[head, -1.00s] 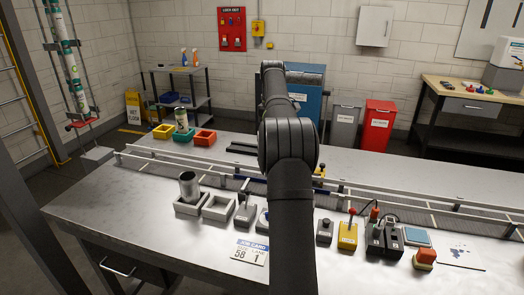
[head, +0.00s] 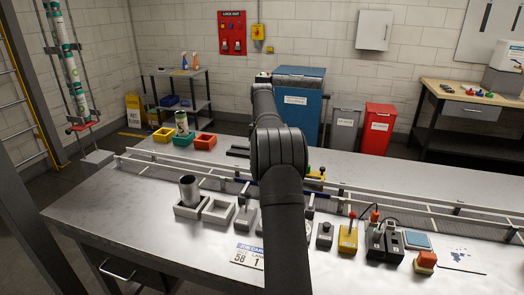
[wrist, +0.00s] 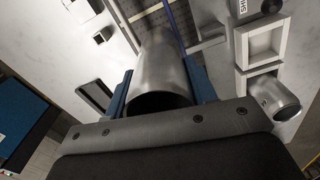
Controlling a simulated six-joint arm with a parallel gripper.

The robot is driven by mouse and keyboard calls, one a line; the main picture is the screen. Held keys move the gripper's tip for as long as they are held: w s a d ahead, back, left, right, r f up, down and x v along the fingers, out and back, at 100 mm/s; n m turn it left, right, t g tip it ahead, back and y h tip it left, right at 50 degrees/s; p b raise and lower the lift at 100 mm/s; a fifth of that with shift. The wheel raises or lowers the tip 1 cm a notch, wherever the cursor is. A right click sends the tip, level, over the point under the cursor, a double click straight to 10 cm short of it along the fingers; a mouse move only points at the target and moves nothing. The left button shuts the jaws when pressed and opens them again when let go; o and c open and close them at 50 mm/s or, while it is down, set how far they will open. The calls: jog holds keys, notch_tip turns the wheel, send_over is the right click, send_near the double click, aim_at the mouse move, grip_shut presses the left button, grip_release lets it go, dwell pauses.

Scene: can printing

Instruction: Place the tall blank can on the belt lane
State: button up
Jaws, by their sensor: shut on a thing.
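In the wrist view, a plain bare-metal can (wrist: 163,70) is between the blue fingers of my gripper (wrist: 160,88), which is shut on it. Its dark open end faces the camera and no print shows on it. The belt lane (wrist: 205,33) shows partly beyond the can in the wrist view. Whether the can touches the belt cannot be told. In the head view the belt (head: 225,182) runs across the table between rails. My arm hides the gripper and held can there.
Another metal can (head: 189,188) stands in the left grey holder (head: 190,211); the holder beside it (head: 217,210) is empty. A job card (head: 248,254) lies in front. Control boxes (head: 348,237) stand right of my arm. Yellow, green and red trays (head: 205,142) sit behind the belt.

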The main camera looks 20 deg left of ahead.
jog(key=shift+f, duration=0.4)
jog(key=o, duration=0.9)
jog(key=shift+o, duration=0.2)
notch_tip(320, 180, up, 9)
jog(key=shift+f, duration=0.2)
notch_tip(320, 180, down, 8)
jog(key=shift+r, duration=0.2)
dwell(0.4)
